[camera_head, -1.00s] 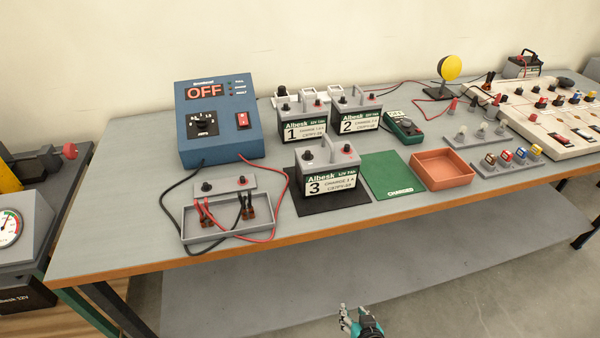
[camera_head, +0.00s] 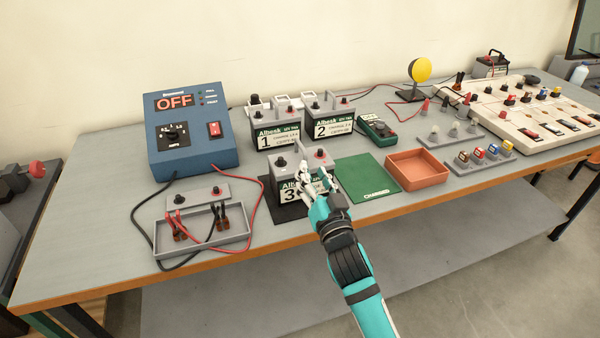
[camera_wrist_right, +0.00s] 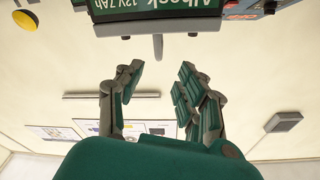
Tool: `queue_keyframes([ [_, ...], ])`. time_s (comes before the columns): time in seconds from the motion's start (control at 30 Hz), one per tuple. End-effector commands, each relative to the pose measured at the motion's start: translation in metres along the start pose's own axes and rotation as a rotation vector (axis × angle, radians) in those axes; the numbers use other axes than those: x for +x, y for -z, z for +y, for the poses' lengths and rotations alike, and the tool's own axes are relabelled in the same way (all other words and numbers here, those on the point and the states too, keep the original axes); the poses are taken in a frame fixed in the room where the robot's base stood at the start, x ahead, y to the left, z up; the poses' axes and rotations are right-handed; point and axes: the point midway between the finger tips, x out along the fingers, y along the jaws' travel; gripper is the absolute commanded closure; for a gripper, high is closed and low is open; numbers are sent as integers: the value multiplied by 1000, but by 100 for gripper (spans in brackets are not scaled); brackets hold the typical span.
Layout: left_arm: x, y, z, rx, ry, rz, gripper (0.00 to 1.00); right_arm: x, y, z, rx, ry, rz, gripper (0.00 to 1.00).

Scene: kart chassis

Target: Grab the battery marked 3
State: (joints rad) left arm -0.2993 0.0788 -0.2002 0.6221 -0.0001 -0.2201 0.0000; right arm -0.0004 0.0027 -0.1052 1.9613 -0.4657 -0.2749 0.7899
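The battery marked 3 (camera_head: 285,182) stands upright on a black mat (camera_head: 276,211) near the front of the bench. It is grey with a green-and-white label and a raised grey handle. My right gripper (camera_head: 315,178) is in front of its right half and hides part of the label. In the right wrist view the gripper (camera_wrist_right: 160,82) has its fingers apart with nothing between them. There the battery (camera_wrist_right: 158,26) is upside down at the top edge, with its handle (camera_wrist_right: 158,46) just beyond the fingertips. My left gripper is not in view.
Battery 1 (camera_head: 277,136) and battery 2 (camera_head: 330,126) stand close behind. A blue charger reading OFF (camera_head: 190,140) and a grey lead tray (camera_head: 205,246) are to the left. A green mat (camera_head: 365,178) and an orange tray (camera_head: 417,180) are to the right.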

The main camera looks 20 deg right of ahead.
Motion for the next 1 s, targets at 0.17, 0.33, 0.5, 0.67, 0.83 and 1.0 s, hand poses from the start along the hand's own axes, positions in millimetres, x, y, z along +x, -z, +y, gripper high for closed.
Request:
queue_keyframes([
  [0.17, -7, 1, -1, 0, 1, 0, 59, 36, 1, -1, -1, 0, 0, 63],
  [0.33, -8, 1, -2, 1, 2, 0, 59, 51, 0, 0, -1, -1, -2, 63],
  [0.5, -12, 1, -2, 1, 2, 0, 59, 65, 0, 0, -1, 0, 0, 63],
  [0.67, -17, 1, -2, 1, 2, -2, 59, 90, -2, 1, -2, 0, 0, 63],
  [0.83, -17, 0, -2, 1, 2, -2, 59, 104, -3, 2, -1, -1, -1, 63],
  [1.0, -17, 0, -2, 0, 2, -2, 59, 105, -4, 2, -1, -1, -2, 63],
])
